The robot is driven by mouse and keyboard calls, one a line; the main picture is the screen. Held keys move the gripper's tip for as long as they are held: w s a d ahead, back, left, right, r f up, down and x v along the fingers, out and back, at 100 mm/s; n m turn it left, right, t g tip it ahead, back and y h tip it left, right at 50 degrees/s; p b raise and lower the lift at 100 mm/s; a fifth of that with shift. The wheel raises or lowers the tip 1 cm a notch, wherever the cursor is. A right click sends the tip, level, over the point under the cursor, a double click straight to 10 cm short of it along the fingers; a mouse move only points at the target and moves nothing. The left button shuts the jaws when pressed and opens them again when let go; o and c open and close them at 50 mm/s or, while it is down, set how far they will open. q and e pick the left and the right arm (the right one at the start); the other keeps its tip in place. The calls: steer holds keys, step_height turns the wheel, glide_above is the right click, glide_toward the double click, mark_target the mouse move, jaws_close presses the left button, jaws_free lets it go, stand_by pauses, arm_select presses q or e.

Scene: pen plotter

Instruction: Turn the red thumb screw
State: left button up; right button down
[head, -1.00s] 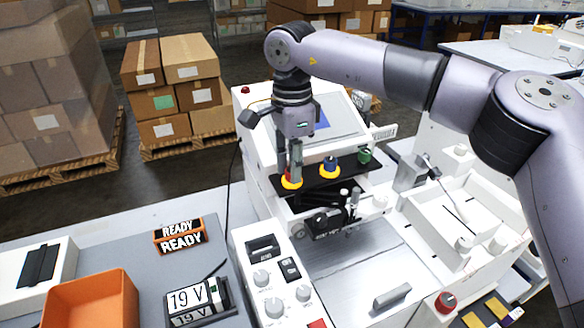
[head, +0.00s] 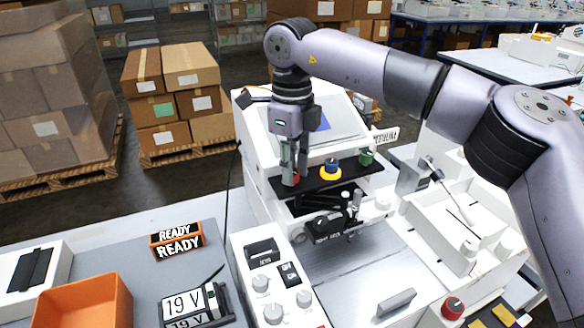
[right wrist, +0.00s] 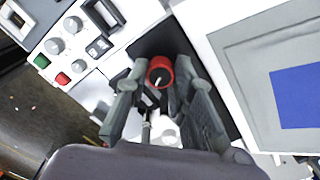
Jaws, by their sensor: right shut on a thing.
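The red thumb screw (head: 296,179) stands at the left end of the black strip (head: 345,167) on the white plotter. My right gripper (head: 291,177) points down onto it from above, its fingers closed around the screw and hiding much of it. In the right wrist view, the red screw (right wrist: 160,66) shows its round top with a dark centre and a pale mark, between the two fingertips of my right gripper (right wrist: 160,82). My left gripper is out of view.
A blue screw with a yellow ring (head: 330,170) and a green screw (head: 366,157) stand to the right on the same strip. A knob panel (head: 270,285) is in front, beside a READY sign (head: 177,240) and an orange bin (head: 85,303).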

steer(key=shift+r+m, duration=0.1)
steer(key=shift+m, duration=0.4)
steer(key=c, duration=1.7)
jaws_free()
steer(key=shift+o, duration=0.2)
step_height(320, 180, up, 12)
